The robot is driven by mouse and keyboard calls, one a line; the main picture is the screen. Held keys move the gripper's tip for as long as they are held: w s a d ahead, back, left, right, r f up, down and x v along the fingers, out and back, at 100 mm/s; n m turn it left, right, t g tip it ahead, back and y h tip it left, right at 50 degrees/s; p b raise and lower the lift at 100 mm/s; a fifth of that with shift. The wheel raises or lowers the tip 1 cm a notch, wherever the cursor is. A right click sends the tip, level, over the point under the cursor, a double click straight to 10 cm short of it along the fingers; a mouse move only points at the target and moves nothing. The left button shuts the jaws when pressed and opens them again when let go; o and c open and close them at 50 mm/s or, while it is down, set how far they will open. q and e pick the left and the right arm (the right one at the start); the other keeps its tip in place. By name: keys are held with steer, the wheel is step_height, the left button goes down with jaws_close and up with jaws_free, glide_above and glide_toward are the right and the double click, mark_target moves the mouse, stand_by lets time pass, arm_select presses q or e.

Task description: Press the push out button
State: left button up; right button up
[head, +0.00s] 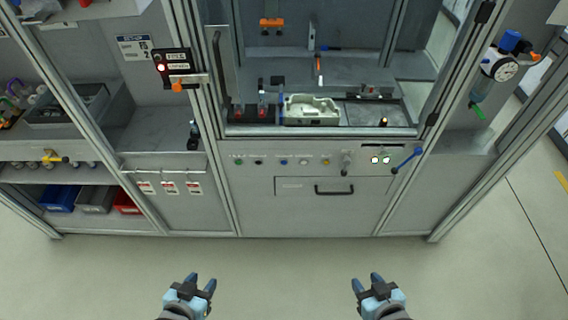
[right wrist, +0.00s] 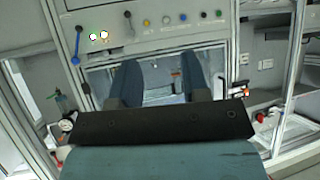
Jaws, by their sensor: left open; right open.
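A row of small push buttons runs along the front panel below the machine window. In the head view they are green (head: 238,161), black (head: 258,162), blue (head: 284,162), white (head: 304,162) and yellow (head: 326,161). Their labels are too small to read, so I cannot tell which is the push out button. The row also shows at the top of the right wrist view, with the yellow button (right wrist: 146,23) at its left. My left gripper (head: 200,283) and right gripper (head: 367,282) are open and empty in front of the cabinet, apart from the panel.
Right of the buttons are a switch (head: 346,160), two lit lamps (head: 380,160) and a blue lever (head: 407,160). A drawer with a dark handle (head: 334,190) is below. Behind the window lies a pale part (head: 312,107). The floor before the cabinet is clear.

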steer(key=shift+s+a, duration=0.15)
steer(key=shift+s, duration=0.05)
steer(key=shift+c, duration=0.4)
jaws_close()
stand_by(1.1)
